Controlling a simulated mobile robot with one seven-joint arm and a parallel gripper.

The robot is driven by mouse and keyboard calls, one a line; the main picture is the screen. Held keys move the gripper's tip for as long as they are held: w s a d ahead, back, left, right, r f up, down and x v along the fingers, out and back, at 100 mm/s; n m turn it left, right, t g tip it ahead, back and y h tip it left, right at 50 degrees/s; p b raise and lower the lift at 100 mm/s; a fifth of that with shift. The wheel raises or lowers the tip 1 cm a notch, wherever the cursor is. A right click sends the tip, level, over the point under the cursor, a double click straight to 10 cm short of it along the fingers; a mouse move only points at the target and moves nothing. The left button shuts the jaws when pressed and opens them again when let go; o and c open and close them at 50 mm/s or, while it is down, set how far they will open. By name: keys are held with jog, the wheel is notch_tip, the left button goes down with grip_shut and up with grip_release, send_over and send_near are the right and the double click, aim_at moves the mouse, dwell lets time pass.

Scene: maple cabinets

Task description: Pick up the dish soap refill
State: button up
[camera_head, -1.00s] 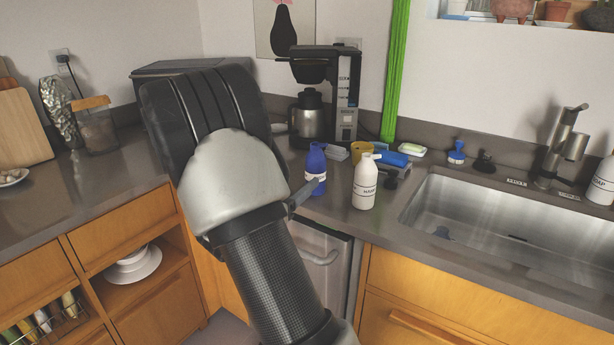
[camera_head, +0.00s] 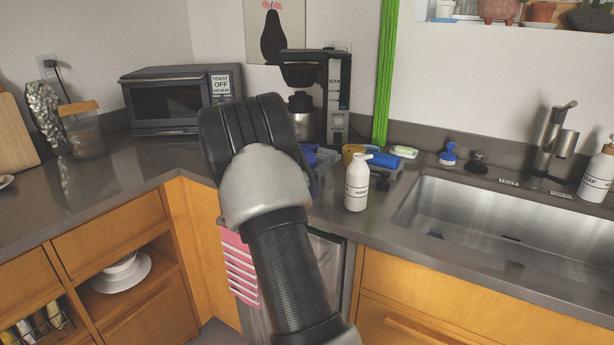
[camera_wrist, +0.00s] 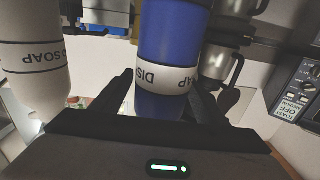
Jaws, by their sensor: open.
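The dish soap refill is a blue bottle with a white label band; in the wrist view the bottle (camera_wrist: 172,35) stands between my two fingers. In the head view it is mostly hidden behind my arm, with a bit of blue (camera_head: 310,156) showing on the counter. My gripper (camera_wrist: 163,82) is open, with one dark finger on each side of the bottle's lower part. I cannot tell whether either finger touches it. In the head view my wrist covers the fingers.
A white hand soap bottle (camera_head: 357,186) stands close to the right; it also shows in the wrist view (camera_wrist: 32,75). Behind are a coffee maker (camera_head: 330,95) and a blue item (camera_head: 384,160). The sink (camera_head: 480,215) is at right. A toaster oven (camera_head: 175,98) stands at left.

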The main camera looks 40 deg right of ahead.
jog(key=shift+w+d, duration=0.15)
jog(key=shift+d, duration=0.15)
jog(key=shift+r, duration=0.1)
jog(key=c, duration=1.4)
